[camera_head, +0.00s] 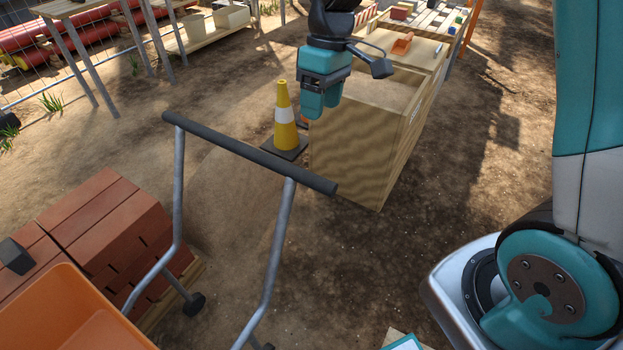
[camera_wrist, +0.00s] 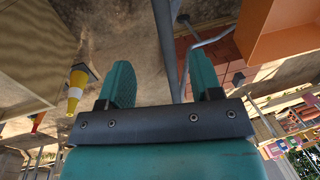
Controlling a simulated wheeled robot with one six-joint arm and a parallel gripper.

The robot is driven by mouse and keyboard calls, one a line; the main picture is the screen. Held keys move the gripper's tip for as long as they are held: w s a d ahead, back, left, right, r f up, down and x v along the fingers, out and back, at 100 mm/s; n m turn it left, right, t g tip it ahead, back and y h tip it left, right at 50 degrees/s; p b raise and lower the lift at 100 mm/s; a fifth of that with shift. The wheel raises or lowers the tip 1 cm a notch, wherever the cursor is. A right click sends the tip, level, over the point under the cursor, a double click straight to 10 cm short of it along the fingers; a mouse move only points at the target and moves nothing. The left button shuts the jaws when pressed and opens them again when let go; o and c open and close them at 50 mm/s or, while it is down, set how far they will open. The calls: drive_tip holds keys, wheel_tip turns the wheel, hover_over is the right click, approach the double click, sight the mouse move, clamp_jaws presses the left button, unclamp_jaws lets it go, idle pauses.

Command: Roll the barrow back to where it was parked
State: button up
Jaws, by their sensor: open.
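The barrow has an orange tray (camera_head: 75,310) at the lower left. Its grey tube frame rises to a dark crossbar handle (camera_head: 250,152). In the wrist view the tray (camera_wrist: 275,30) is at the upper right, and the handle (camera_wrist: 168,45) runs between my fingers in the picture. My gripper (camera_head: 322,108) is open and empty, and it shows beyond the right half of the handle, apart from it. It also shows in the wrist view (camera_wrist: 162,82) with its fingers spread.
Stacked red bricks (camera_head: 110,225) stand on a pallet beside the barrow. A yellow and white cone (camera_head: 285,125) and a wooden box-like bench (camera_head: 350,150) stand beyond the handle. Bare dirt is open to the right of the handle. A mesh fence and trestles are at the far left.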

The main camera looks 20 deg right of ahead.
sight(313, 175)
drive_tip(key=a+f, duration=0.1)
drive_tip(key=f, duration=0.4)
drive_tip(key=s+f, duration=0.1)
drive_tip(key=f, duration=0.4)
drive_tip(key=s+a+f+b, duration=0.1)
drive_tip(key=f, duration=0.5)
drive_tip(key=shift+a, duration=0.3)
